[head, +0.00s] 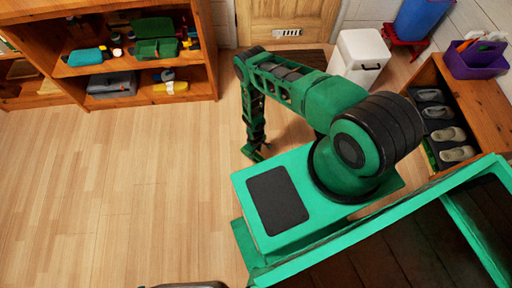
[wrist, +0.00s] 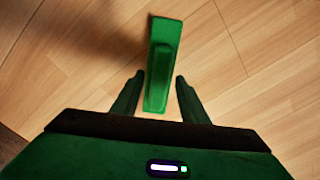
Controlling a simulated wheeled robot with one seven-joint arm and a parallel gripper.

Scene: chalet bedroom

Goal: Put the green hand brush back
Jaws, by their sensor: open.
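The green hand brush (wrist: 163,55) lies on the wooden floor in the wrist view, a long narrow green piece with a raised part along its middle. My gripper (wrist: 160,76) is open, with one finger on each side of the brush's near part. Gaps show between the brush and both fingers, and I cannot tell how far above it the fingers are. In the head view my gripper (head: 257,152) points down at the floor, and the brush cannot be told apart from the green fingers there.
A wooden shelf (head: 185,97) with boxes and tools stands at the back left. A white bin (head: 358,57) stands near the door (head: 287,14). At right, a wooden rack (head: 484,98) holds slippers and a purple caddy (head: 474,60). The floor at left is clear.

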